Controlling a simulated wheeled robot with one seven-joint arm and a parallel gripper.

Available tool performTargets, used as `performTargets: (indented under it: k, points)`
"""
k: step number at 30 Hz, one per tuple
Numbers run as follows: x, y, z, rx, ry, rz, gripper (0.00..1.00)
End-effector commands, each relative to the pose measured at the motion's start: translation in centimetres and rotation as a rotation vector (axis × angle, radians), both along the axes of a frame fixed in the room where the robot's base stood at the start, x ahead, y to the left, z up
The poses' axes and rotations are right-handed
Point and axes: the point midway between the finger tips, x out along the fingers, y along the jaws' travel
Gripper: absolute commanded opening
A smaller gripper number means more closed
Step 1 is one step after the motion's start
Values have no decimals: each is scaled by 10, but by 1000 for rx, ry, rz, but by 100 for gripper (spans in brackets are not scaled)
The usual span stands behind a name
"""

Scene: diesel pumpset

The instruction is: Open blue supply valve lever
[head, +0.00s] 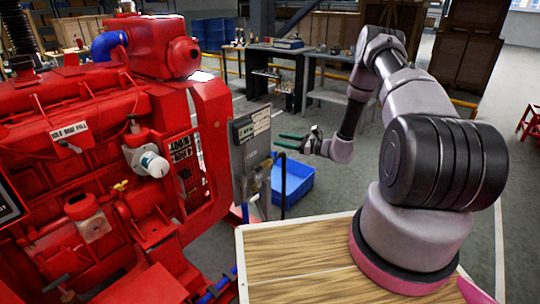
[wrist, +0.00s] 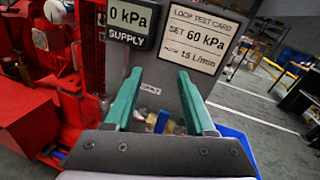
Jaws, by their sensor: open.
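My gripper (head: 281,140) is in front of the grey upright panel (head: 240,158) in the head view, its green fingers pointing at the panel. In the wrist view the fingers (wrist: 159,74) are spread apart with nothing gripped between them. A small blue part (wrist: 161,121), likely the supply valve lever, shows low between the fingers. Brass-coloured fittings (wrist: 179,128) are beside it. The gripper body hides what lies lower. The supply display (wrist: 130,22) above reads 0 kPa. I cannot make out the blue lever in the head view.
The loop test card (wrist: 200,38) on the panel reads set 60 kPa. The red diesel engine (head: 90,150) stands at left. A blue bin (head: 298,178) sits on the floor behind the panel. A wooden-topped surface (head: 300,262) is in front. Workbenches (head: 285,62) stand farther back.

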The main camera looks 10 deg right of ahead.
Motion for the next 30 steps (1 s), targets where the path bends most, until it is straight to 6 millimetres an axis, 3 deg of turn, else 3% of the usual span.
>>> performTargets:
  k: [1,3,6,9,14,30]
  points:
    - [-2,-6,-28,31,29,-52,55]
    - [-2,-15,-56,63,54,-119,55]
    - [-4,-24,-85,94,78,-192,55]
    - [-6,-28,-101,109,93,-232,55]
    - [0,-24,-106,114,94,-246,55]
    - [65,36,-106,112,94,-242,55]
